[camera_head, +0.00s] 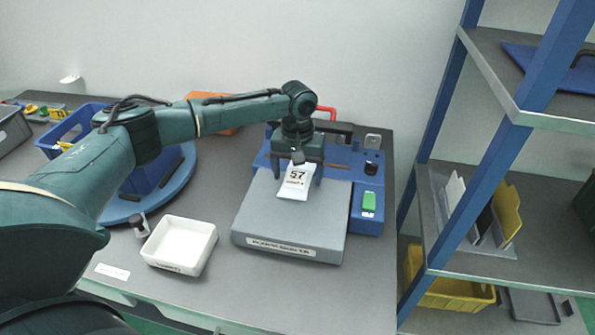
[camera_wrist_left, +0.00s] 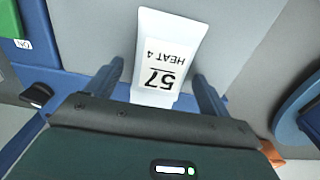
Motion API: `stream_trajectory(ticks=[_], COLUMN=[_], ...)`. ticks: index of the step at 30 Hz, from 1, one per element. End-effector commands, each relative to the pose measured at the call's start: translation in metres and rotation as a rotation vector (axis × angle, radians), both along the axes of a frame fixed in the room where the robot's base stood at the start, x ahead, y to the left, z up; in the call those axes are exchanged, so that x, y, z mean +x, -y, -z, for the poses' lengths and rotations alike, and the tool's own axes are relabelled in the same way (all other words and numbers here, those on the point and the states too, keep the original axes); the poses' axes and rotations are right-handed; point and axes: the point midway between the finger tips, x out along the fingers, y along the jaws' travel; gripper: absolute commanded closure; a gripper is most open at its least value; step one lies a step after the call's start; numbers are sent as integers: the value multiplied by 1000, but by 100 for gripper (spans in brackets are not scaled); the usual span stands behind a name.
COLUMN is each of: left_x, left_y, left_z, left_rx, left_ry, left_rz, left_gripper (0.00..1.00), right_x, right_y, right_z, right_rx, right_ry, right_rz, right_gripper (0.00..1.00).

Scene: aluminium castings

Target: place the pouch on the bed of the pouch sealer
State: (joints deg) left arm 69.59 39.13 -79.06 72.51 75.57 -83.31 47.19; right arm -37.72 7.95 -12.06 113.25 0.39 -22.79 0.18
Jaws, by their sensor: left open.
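The white pouch (camera_head: 296,182) carries a printed label with "57" and "HEAT 4". It lies on the grey bed (camera_head: 285,226) of the pouch sealer, near the bed's back edge. The blue sealer body (camera_head: 366,205) has a green switch and a black knob on its right. My left gripper (camera_head: 297,178) is open over the pouch's back end, one finger on each side of it. In the left wrist view the pouch (camera_wrist_left: 180,38) shows between the two spread fingers (camera_wrist_left: 158,84), with a gap on both sides. My right gripper is not in view.
A white tray (camera_head: 211,241) and a small dark-capped bottle (camera_head: 139,225) stand left of the sealer. A blue bin (camera_head: 68,127) and a round blue turntable (camera_head: 187,178) lie farther left under my arm. A blue-post shelf rack (camera_head: 437,125) stands at right.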

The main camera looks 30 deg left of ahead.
Motion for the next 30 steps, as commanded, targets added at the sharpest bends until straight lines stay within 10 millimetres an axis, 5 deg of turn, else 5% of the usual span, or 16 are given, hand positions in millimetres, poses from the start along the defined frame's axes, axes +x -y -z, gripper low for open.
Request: stream_trajectory(ticks=[7,21,30], left_x=[1,1,0], left_y=[0,0,0], left_z=[-11,-103,-123], left_rx=[0,-1,0], left_ry=[2,2,-1], left_rz=[0,0,-1], left_gripper=[19,19,19], right_x=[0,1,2], right_y=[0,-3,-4], right_z=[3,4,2], right_rx=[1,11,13], right_ry=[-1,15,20], right_rz=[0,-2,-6], right_gripper=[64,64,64])
